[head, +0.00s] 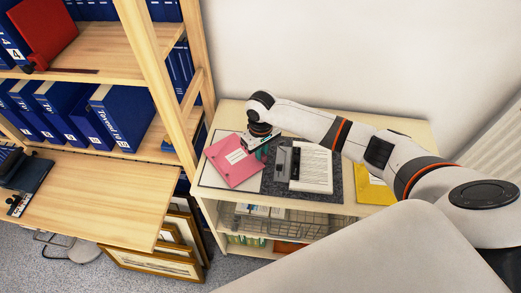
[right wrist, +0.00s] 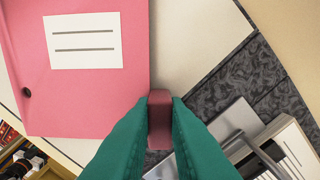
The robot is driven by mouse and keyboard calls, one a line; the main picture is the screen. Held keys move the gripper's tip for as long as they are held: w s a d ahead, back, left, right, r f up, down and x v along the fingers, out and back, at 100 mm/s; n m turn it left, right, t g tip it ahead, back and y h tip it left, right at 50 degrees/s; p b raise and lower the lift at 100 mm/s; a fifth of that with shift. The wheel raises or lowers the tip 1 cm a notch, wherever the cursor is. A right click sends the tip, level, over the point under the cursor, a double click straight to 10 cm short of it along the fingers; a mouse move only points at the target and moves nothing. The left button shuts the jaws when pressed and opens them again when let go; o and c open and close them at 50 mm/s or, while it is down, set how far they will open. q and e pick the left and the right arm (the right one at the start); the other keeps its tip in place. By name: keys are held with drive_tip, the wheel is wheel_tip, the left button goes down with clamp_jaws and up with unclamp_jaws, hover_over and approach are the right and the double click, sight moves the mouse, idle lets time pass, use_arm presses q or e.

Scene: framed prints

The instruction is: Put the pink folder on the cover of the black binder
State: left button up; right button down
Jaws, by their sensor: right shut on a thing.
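The pink folder (head: 232,165) with a white label is over the left part of an open binder on the low cabinet. The binder's pale left cover (head: 203,178) shows around it; whether the folder touches it I cannot tell. The binder's dark marbled spine (head: 268,181) and lever mechanism (head: 283,165) are beside it, with white papers (head: 316,170) on the right. My right gripper (head: 259,154) is shut at the folder's right edge. In the right wrist view, its green fingers (right wrist: 160,112) pinch a dark pink strip next to the folder (right wrist: 85,95). My left gripper is out of view.
A yellow folder (head: 374,191) lies on the cabinet's right, partly under my arm. A wire basket (head: 270,222) is on the shelf below. Blue binders (head: 122,115) and a red folder (head: 45,30) fill the left shelves. Framed prints (head: 150,262) lean below the desk (head: 100,195).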

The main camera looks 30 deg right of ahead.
drive_tip(key=shift+f, duration=0.1)
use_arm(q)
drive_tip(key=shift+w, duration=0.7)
use_arm(e)
drive_tip(key=shift+f, duration=0.1)
drive_tip(key=c, duration=1.4)
unclamp_jaws()
drive_tip(key=shift+c, duration=0.2)
use_arm(q)
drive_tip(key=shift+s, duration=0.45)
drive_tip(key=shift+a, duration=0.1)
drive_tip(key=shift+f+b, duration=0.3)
drive_tip(key=shift+b, duration=0.05)
use_arm(e)
wheel_tip(320, 180, up, 12)
